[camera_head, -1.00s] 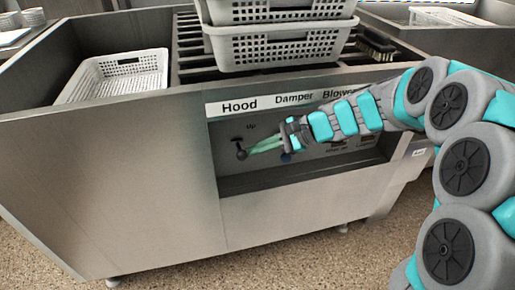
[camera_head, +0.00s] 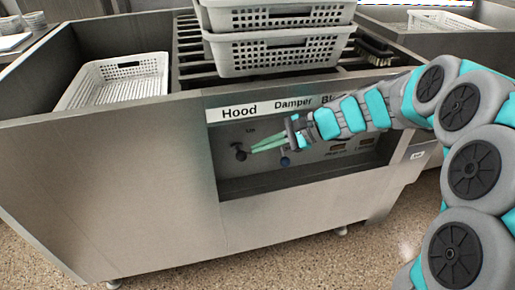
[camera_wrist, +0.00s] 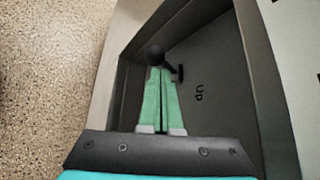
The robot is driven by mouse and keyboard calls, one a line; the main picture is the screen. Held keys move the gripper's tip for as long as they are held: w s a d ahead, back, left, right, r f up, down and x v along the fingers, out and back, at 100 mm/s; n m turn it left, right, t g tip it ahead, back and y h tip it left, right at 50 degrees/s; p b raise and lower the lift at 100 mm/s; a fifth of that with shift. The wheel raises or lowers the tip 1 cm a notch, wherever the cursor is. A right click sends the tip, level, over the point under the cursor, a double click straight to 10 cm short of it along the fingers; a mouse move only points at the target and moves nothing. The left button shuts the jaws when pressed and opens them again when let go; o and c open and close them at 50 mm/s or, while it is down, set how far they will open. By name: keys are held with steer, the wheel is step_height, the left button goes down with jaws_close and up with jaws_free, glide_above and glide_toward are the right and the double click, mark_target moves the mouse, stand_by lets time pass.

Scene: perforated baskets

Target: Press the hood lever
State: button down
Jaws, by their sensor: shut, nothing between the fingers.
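The hood lever is a small dark lever with a round knob (camera_head: 239,152), under the "Hood" label (camera_head: 239,112) on the recessed panel of a steel cabinet. My gripper (camera_head: 253,150) has green fingers, shut and empty, with the tips right at the lever's knob. In the wrist view the black knob (camera_wrist: 155,55) shows just past the tips of my gripper (camera_wrist: 160,72). Its stem runs to the panel at the right, near the "Up" marking (camera_wrist: 198,93). I cannot tell whether the tips touch the knob.
A blue knob (camera_head: 285,162) sits below the "Damper" label, close under my gripper. The panel is recessed, with a ledge (camera_head: 290,182) below. White perforated baskets (camera_head: 280,52) are stacked on the rack above, and another basket (camera_head: 120,82) lies at the left.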

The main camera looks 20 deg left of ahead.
steer(key=v, duration=0.6)
steer(key=shift+d, duration=0.2)
steer(key=s+d+f+n+h, duration=0.2)
steer(key=s+d+n+h, duration=0.1)
steer(key=s+d, duration=0.5)
steer(key=s+d+f+n+h, duration=0.2)
steer(key=s+d, duration=0.6)
steer(key=s, duration=0.4)
steer(key=s+d+f+n+h, duration=0.3)
steer(key=s+d+h, duration=0.3)
steer(key=s+d, duration=0.3)
steer(key=shift+s+f+n, duration=0.3)
steer(key=shift+s+f, duration=0.1)
steer(key=shift+s, duration=0.7)
